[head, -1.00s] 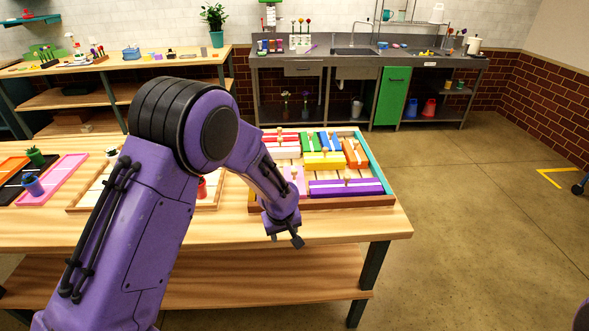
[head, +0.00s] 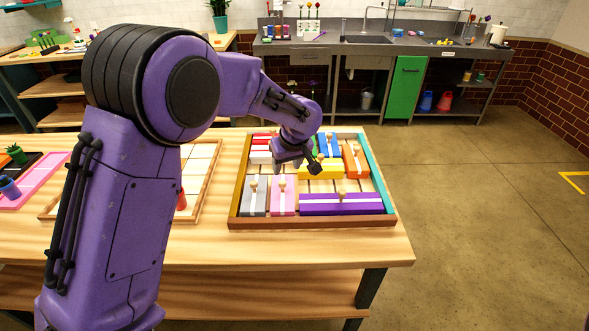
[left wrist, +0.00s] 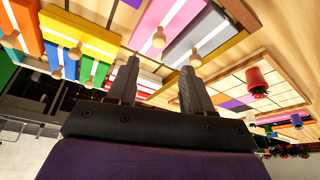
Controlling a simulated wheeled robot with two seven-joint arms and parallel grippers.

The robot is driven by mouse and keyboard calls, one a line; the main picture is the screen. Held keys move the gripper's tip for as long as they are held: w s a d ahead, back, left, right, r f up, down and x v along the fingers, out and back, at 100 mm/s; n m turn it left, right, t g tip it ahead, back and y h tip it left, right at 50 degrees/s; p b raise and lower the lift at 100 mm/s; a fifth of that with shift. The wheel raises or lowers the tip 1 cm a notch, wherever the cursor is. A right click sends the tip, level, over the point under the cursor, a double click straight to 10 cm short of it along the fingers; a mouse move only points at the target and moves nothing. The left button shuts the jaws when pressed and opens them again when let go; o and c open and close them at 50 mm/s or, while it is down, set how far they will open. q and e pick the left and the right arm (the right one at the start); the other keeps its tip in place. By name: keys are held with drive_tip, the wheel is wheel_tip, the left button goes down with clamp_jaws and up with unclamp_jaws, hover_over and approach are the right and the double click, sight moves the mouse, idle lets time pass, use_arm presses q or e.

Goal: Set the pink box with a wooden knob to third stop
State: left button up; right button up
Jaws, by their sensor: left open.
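The pink box (head: 282,200) with a white stripe and a wooden knob (head: 282,183) sits in the front part of the wooden tray (head: 240,224), between a grey box and a purple box. In the left wrist view the pink box (left wrist: 167,18) shows at the top, its knob (left wrist: 159,38) pointing toward the camera. My left gripper (head: 294,169) is above the tray, behind the pink box in the head view. Its two fingers (left wrist: 158,84) are apart with nothing between them, and it is clear of the pink box. My right gripper is not in view. I cannot read any stop marks.
A grey box (head: 254,202) stands left of the pink box, and a long purple box (head: 342,204) lies to its right. Behind are yellow (head: 318,170), orange (head: 354,164), blue and red boxes with knobs. Bare slats show between the boxes.

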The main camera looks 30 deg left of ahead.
use_arm(q)
drive_tip(key=p, duration=0.2)
hover_over(282, 182)
drive_tip(key=s+d, duration=0.2)
wheel_tip(282, 182, down, 5)
drive_tip(key=shift+w+a+f, duration=0.1)
drive_tip(key=shift+a, duration=0.05)
drive_tip(key=x, duration=0.4)
drive_tip(key=shift+w+f, duration=0.35)
drive_tip(key=shift+w, duration=0.1)
drive_tip(key=shift+s+r, duration=0.15)
drive_tip(key=shift+s, duration=0.1)
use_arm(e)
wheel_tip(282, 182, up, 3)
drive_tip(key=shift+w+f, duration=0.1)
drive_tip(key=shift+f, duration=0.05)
